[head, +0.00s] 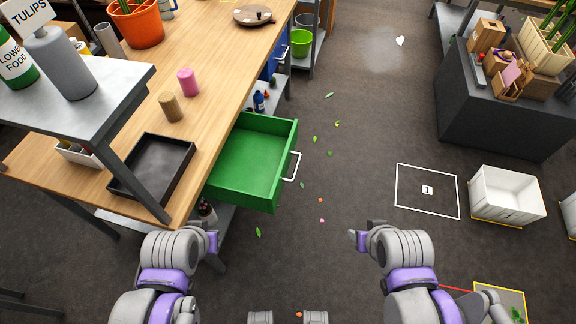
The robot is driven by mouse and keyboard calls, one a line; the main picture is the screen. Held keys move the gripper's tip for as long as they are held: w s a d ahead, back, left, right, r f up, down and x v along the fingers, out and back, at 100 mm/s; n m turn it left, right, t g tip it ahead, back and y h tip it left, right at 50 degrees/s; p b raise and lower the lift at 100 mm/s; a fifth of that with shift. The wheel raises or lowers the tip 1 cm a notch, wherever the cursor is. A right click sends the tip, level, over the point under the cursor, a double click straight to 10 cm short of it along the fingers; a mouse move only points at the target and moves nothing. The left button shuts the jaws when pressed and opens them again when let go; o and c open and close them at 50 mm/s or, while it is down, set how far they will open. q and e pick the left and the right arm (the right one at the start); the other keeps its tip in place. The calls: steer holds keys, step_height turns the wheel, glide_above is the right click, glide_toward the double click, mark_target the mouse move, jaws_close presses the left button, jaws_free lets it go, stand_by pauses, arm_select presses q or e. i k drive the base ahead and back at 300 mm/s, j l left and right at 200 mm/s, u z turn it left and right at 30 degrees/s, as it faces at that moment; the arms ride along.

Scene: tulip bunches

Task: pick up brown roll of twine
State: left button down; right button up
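The brown roll of twine (171,108) stands upright on the wooden workbench (222,92), behind the black tray and in front of a pink roll (188,82). My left gripper (213,242) is low in the view, past the bench's front end and well short of the twine, touching nothing that I can see. My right gripper (356,240) is over the open floor to the right, far from the bench. Both grippers are small and partly hidden by my wrists, so their finger opening is unclear.
An open green drawer (250,160) juts from the bench's right side. A black tray (152,168) lies near the bench's front end. A raised grey shelf (110,85) with bottles stands left of the twine. A white crate (507,195) sits on the right floor; the middle floor is mostly clear.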

mark_target(167, 101)
steer(key=j+u, duration=0.15)
steer(key=u, duration=1.35)
steer(key=i+j+u, duration=0.25)
steer(key=i, duration=0.35)
steer(key=k+l, duration=0.05)
steer(key=l, duration=0.05)
